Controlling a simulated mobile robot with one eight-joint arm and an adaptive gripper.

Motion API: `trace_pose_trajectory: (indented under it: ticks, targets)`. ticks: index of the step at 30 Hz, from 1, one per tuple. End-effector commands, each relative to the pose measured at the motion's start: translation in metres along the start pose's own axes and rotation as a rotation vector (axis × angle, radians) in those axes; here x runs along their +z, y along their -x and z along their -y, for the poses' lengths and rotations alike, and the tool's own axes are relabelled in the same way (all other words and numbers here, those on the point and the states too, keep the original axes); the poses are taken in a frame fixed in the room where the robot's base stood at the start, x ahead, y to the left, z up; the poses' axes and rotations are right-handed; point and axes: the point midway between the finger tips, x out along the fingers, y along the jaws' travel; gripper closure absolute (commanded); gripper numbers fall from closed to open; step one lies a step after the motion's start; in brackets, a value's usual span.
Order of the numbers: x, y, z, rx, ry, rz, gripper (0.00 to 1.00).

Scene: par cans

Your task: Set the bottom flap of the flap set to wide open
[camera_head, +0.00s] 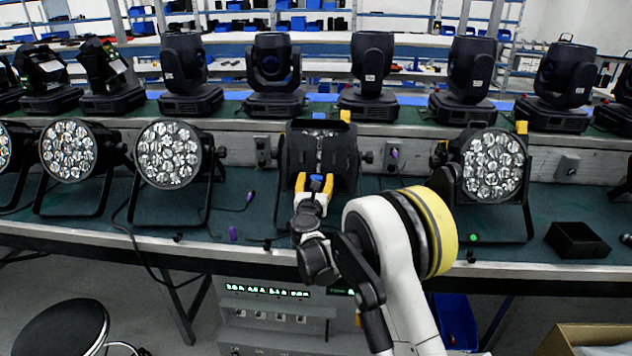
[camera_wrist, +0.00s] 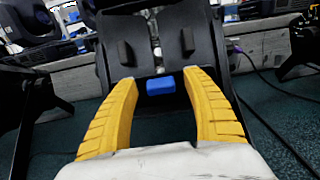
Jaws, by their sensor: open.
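The flap set (camera_head: 318,150) is on the black par can in the middle of the bench. Its dark panels face me, and a light metal strip shows down the middle. In the wrist view, the bottom flap (camera_wrist: 150,62) is a dark panel just ahead of the fingers, with a blue tab (camera_wrist: 160,86) at its lower edge. My gripper (camera_head: 315,182) is at the lower edge of the can, its yellow fingers apart. The tab appears in the gap between the fingertips, with space visible on both sides. The flap's exact angle is hard to tell.
Par cans with bare lenses stand at left (camera_head: 168,154) and right (camera_head: 493,166). Moving-head lights (camera_head: 272,75) line the shelf behind. Cables (camera_wrist: 275,125) run beside the can. A stool (camera_head: 62,330) stands in front.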

Motion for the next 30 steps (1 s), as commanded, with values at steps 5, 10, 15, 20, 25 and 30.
trace_pose_trajectory:
  ticks: [5,10,15,20,25,30]
  targets:
    - [0.0,0.0,0.0,0.0,0.0,0.0,0.65]
    - [0.0,0.0,0.0,0.0,0.0,0.0,0.96]
    - [0.0,0.0,0.0,0.0,0.0,0.002,0.96]
    - [-0.002,0.002,0.0,0.0,0.001,0.027,0.96]
    - [-0.006,0.005,0.0,0.001,0.002,0.104,0.96]
    - [-0.012,0.011,0.0,0.001,0.002,0.221,0.96]
